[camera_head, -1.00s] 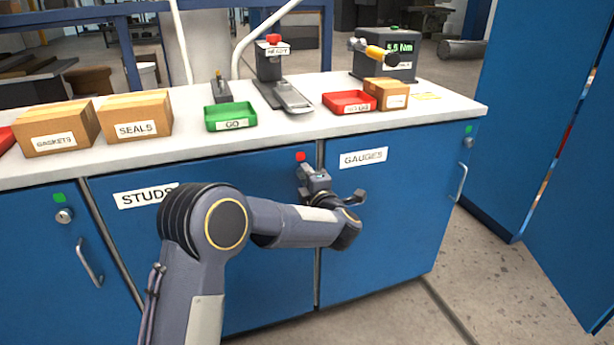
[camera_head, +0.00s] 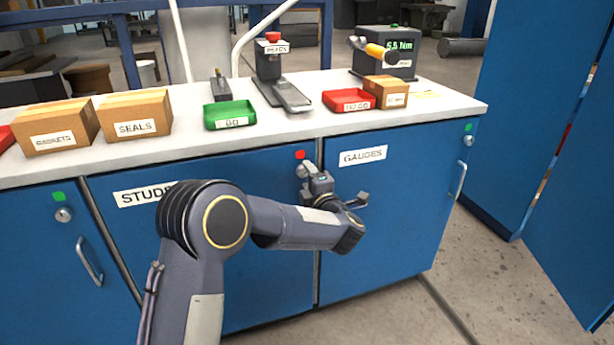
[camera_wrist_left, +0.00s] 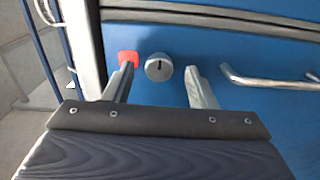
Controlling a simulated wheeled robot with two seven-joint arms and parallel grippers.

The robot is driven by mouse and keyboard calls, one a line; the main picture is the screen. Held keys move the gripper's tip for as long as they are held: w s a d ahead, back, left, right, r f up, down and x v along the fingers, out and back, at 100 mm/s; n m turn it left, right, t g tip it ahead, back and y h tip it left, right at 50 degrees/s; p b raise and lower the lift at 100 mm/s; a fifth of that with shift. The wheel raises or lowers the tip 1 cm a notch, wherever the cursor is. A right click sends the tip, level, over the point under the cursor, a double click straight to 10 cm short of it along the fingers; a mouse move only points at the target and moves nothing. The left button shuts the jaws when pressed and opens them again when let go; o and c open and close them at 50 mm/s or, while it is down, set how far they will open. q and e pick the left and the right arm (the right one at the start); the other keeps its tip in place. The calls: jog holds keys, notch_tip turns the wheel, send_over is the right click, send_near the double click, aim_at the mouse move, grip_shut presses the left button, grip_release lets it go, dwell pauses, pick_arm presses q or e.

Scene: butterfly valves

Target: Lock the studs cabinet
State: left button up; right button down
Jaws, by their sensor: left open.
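The studs cabinet (camera_head: 250,174) is a blue door under the bench with a STUDS label (camera_head: 143,196) at its upper left. A red marker (camera_head: 300,155) sits at its upper right corner and also shows in the left wrist view (camera_wrist_left: 128,57). Beside it in the wrist view is a round silver lock (camera_wrist_left: 159,66) with a dark upright slot. My left gripper (camera_head: 331,184) is open in front of the door's right edge. In the wrist view the lock appears between its fingers (camera_wrist_left: 161,72), with no clear contact. My right gripper is not in view.
A silver bar handle (camera_wrist_left: 265,79) lies to the right of the lock in the wrist view. The gauges cabinet (camera_head: 390,220) adjoins on the right, with a green marker. Boxes, red and green trays and devices stand on the white worktop (camera_head: 185,140) above.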

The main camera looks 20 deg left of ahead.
pick_arm(q)
jog(key=v, duration=0.6)
jog(key=shift+p, duration=0.3)
jog(key=shift+s+d, duration=0.1)
jog(key=s+a+r+m+h, duration=0.3)
jog(key=s+r+m+h, duration=0.5)
jog(key=m+h, duration=0.35)
jog(key=s+a+f+m+g+h, duration=0.1)
jog(key=s+f+m+g, duration=0.25)
jog(key=s, duration=0.65)
jog(key=s+a+f+m+g+h, duration=0.15)
jog(key=s+f+m, duration=0.3)
jog(key=s, duration=0.55)
jog(key=s+f+m+g, duration=0.3)
jog(key=s+f+g, duration=0.1)
jog(key=s, duration=0.6)
notch_tip(320, 180, up, 27)
jog(key=p, duration=2.7)
jog(key=shift+s+a+f, duration=0.2)
jog(key=shift+s+a, duration=0.05)
jog(key=shift+s, duration=0.05)
